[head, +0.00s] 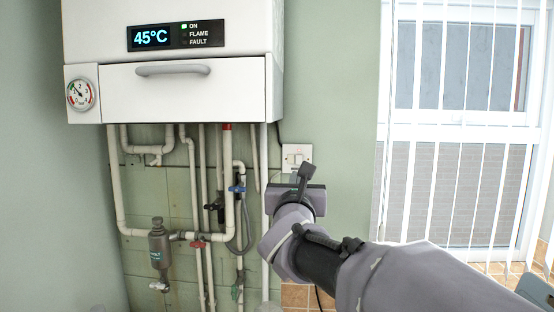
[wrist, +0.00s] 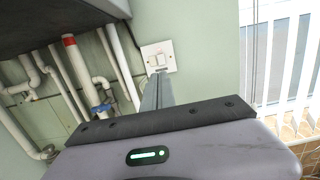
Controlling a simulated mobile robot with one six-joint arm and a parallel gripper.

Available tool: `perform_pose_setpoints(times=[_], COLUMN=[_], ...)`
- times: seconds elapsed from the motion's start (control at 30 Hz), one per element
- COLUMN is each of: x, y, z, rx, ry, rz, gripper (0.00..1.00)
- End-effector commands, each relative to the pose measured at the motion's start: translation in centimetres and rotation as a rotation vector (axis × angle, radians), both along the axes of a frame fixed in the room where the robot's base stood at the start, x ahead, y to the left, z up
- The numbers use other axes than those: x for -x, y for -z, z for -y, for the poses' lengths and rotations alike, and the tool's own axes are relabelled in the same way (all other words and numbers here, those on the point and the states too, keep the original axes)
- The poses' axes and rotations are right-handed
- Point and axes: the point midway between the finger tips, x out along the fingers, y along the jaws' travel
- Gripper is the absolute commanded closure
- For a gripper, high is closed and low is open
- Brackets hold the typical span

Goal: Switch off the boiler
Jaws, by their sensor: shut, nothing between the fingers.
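The white boiler (head: 235,98) hangs on the wall at the upper left in the head view. Its display (head: 152,37) reads 45°C and the green ON light (head: 184,27) is lit; FLAME and FAULT look dark. A white wall switch (head: 291,150) sits below and right of the boiler, with a cable running up from it. The switch also shows in the wrist view (wrist: 168,50), with its rockers and a small red mark. My gripper (head: 307,168) is shut and empty, its fingers pointing at the switch's lower part. I cannot tell whether they touch it.
White pipes (head: 116,180) run below the boiler, with a blue valve handle (head: 237,188), a red handle (head: 198,244) and a grey filter (head: 159,245). A gauge (head: 80,94) is on the boiler's left. A window with vertical blinds (head: 460,140) is at the right.

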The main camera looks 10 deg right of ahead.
Motion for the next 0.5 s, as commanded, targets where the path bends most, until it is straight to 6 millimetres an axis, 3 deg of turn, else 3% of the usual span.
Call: perform_pose_setpoints(times=[0.17, 0.5], x=[-0.9, -7.9], y=[-0.2, -1.3], z=[0.2, 1.6], rx=[0.002, 0.002], ry=[0.0, 0.0], rz=[-0.002, -0.004], gripper=[1.0, 1.0])
